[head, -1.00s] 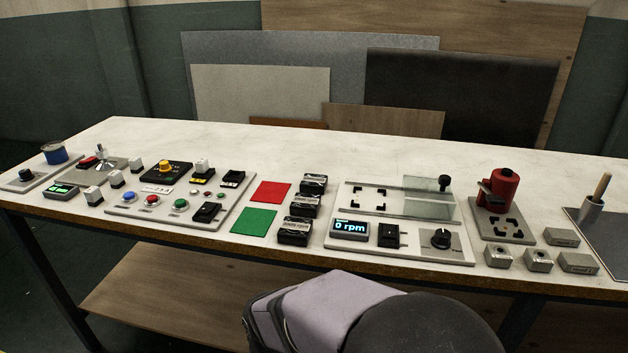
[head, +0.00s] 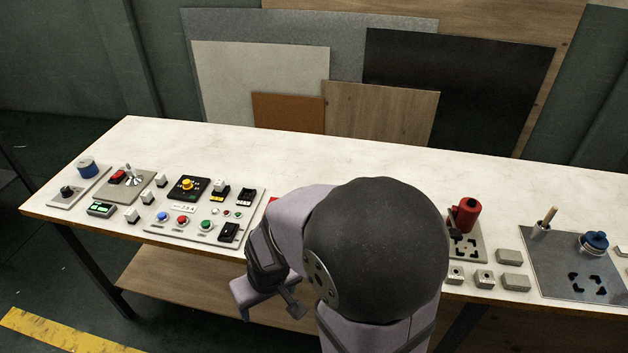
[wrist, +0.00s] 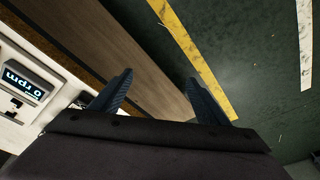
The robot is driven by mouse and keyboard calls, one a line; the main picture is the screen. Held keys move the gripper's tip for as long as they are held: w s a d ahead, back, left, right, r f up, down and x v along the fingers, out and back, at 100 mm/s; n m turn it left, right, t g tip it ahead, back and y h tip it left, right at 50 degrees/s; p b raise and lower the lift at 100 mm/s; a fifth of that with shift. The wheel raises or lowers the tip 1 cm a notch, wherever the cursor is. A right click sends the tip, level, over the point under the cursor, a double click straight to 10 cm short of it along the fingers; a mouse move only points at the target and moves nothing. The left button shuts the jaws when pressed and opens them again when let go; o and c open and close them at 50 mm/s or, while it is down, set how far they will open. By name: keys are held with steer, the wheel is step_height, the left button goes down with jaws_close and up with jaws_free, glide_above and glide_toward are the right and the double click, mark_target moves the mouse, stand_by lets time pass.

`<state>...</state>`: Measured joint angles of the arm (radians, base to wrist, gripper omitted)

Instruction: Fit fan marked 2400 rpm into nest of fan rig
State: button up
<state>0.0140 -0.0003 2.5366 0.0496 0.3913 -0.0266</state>
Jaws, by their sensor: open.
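The fans and the fan rig's nest are hidden behind my arm in the head view. The fan rig's display (wrist: 22,85), reading 0 rpm, shows at the left of the wrist view. My gripper (head: 270,312) hangs in front of the bench's front edge in the head view, left of my arm's dark round joint. Its fingers are apart, and nothing shows between them in the wrist view (wrist: 160,78). Beyond them lie the lower wooden shelf and the floor.
A control panel (head: 164,231) with buttons stands on the bench left of my arm. To the right are a red device (head: 466,214), several grey blocks (head: 509,257) and a grey plate (head: 560,270) with a blue-topped part (head: 593,242). The bench's back strip (head: 300,160) is clear.

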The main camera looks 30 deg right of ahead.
steer(key=w+d+r+m+t+h+p, duration=0.1)
steer(key=w+d+r+m+t+p, duration=0.1)
steer(key=w+d+r+p, duration=0.3)
steer(key=w+d+r+m+t+p, duration=0.1)
steer(key=w+r+t, duration=0.1)
steer(key=w, duration=0.6)
steer(key=w+d+m+h, duration=0.1)
steer(key=d+m+h, duration=0.1)
steer(key=d, duration=0.3)
steer(key=w+d+f+m+h, duration=0.1)
steer(key=w+d, duration=0.1)
steer(key=d, duration=0.4)
steer(key=w+d+f+m+h, duration=0.1)
steer(key=w+d+m+h, duration=0.1)
steer(key=d, duration=0.3)
steer(key=shift+d+m+h, duration=0.25)
steer(key=shift+m+h, duration=0.05)
steer(key=shift+x, duration=3.55)
steer(key=shift+s+f, duration=0.1)
steer(key=c, duration=1.1)
